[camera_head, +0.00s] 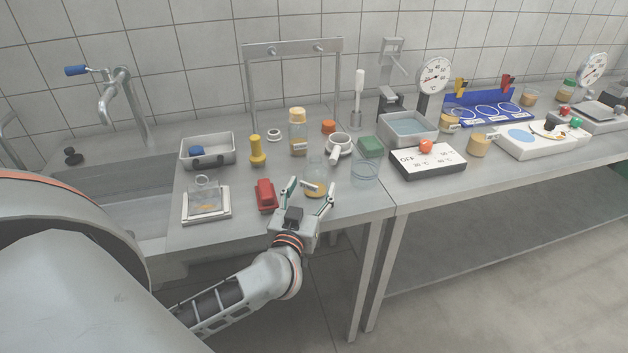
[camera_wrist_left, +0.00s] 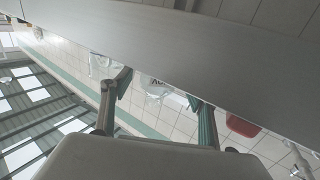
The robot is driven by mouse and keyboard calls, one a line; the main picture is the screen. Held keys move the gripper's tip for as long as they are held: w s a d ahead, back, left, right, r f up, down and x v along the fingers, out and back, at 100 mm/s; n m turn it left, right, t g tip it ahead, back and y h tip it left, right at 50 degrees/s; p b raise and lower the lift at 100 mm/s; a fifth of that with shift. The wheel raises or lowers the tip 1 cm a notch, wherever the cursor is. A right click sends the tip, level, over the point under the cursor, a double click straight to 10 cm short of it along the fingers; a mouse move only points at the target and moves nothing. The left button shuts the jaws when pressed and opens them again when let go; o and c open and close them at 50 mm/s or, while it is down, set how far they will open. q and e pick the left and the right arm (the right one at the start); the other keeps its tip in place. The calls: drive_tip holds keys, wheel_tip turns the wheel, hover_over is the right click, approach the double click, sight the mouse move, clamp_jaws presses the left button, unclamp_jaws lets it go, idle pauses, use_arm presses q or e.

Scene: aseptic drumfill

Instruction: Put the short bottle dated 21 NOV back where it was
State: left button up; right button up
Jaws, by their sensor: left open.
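A short clear bottle (camera_head: 316,176) with amber contents and a white label stands near the front edge of the left bench. Its label is too small to read in the head view. My left gripper (camera_head: 311,190) is open at the bench's front edge, its fingers spread to either side of the bottle's lower part; I cannot tell whether they touch it. In the left wrist view, a clear bottle with a dark-lettered label (camera_wrist_left: 156,86) shows between the open fingers. A taller bottle (camera_head: 298,135) with amber contents and a pale yellow top stands farther back. My right gripper is not in view.
A red object (camera_head: 265,194) lies left of the gripper, and a clear beaker (camera_head: 364,173) stands to the right. A water bath (camera_head: 408,128) stands farther right.

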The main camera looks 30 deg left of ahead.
use_arm(q)
drive_tip(key=v, duration=0.6)
drive_tip(key=shift+s+d, duration=0.15)
drive_tip(key=shift+s, duration=0.1)
drive_tip(key=shift+s+d, duration=0.2)
drive_tip(key=shift+s, duration=0.4)
drive_tip(key=s+d+f+m+t+h, duration=0.1)
drive_tip(key=s+d+f+m+h, duration=0.1)
drive_tip(key=d+m+h, duration=0.4)
drive_tip(key=s+d+f+m+t+h, duration=0.1)
drive_tip(key=s+d+f+m+h, duration=0.1)
drive_tip(key=d+h, duration=0.35)
drive_tip(key=s+d+f+g+y, duration=0.1)
drive_tip(key=s+f+g, duration=0.3)
drive_tip(key=f, duration=0.7)
drive_tip(key=s+f+g+y, duration=0.2)
drive_tip(key=s+f+g, duration=0.2)
drive_tip(key=f, duration=0.7)
drive_tip(key=shift+s+d, duration=0.4)
drive_tip(key=shift+s, duration=0.45)
